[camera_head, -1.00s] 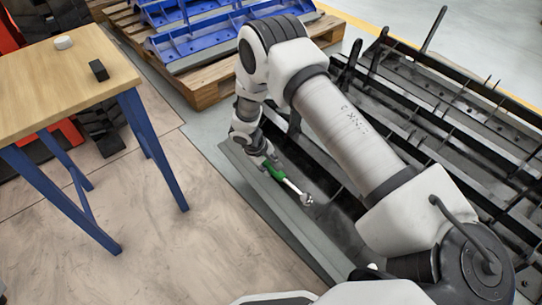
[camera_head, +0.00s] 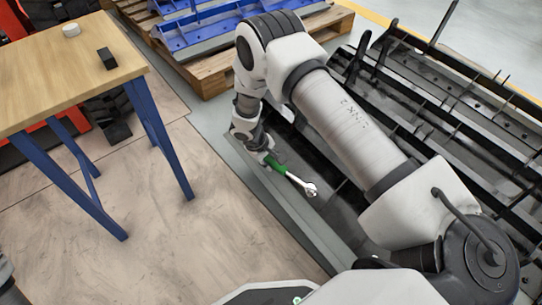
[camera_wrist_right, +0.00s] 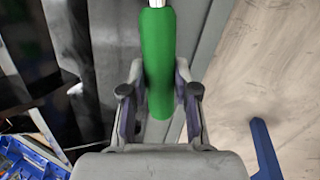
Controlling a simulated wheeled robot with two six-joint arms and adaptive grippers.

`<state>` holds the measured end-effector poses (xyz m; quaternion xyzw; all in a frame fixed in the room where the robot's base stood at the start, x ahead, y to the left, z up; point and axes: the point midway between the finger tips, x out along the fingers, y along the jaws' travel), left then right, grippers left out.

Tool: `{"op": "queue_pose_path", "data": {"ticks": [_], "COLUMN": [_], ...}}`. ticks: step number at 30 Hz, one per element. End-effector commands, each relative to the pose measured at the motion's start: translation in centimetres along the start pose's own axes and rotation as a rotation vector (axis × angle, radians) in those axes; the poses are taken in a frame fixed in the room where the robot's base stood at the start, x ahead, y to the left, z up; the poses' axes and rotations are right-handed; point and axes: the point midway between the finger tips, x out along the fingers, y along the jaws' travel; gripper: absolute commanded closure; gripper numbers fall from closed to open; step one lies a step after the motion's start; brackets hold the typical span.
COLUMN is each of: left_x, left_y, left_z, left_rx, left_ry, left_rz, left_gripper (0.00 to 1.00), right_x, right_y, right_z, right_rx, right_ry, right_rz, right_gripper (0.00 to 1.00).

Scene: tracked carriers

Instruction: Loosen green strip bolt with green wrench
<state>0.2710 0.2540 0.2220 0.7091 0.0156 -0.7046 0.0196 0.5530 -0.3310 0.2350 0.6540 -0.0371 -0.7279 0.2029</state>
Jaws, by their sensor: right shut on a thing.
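The green wrench (camera_head: 277,167) has a green handle and a silver shaft with a round head. My right gripper (camera_head: 267,158) is shut on the handle and holds the wrench over the edge of the dark metal carrier (camera_head: 340,200). In the right wrist view the green handle (camera_wrist_right: 158,70) lies between the two fingers of my right gripper (camera_wrist_right: 158,105), and the wrench head is out of frame. I cannot make out a green strip bolt in either view. My left gripper is not in view.
A wooden table (camera_head: 60,70) with blue legs stands at left, bearing a black block (camera_head: 107,58) and a white round object (camera_head: 71,30). Blue metal parts (camera_head: 230,28) lie on a wooden pallet (camera_head: 212,80) behind. Floor between table and carrier is clear.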

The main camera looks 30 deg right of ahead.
Motion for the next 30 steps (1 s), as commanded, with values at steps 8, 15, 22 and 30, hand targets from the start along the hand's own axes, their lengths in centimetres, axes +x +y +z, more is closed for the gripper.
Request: {"op": "queue_pose_path", "data": {"ticks": [8, 15, 22, 30], "left_x": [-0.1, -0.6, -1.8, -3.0], "left_y": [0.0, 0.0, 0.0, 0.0], "left_z": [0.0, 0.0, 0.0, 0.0], "left_rx": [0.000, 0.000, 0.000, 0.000], "left_ry": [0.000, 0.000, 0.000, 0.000], "left_rz": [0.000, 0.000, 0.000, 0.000], "left_gripper": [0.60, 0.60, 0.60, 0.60], "right_x": [-0.1, -0.6, -2.0, -3.6], "right_y": [0.5, 0.6, 0.6, 0.6], "right_z": [0.0, 0.0, 0.2, 0.3], "right_rx": [0.031, 0.030, 0.030, 0.029], "right_ry": [0.000, 0.001, 0.000, 0.000], "right_rz": [-0.002, -0.002, -0.002, -0.002], "right_gripper": [1.00, 1.00, 1.00, 1.00]}}
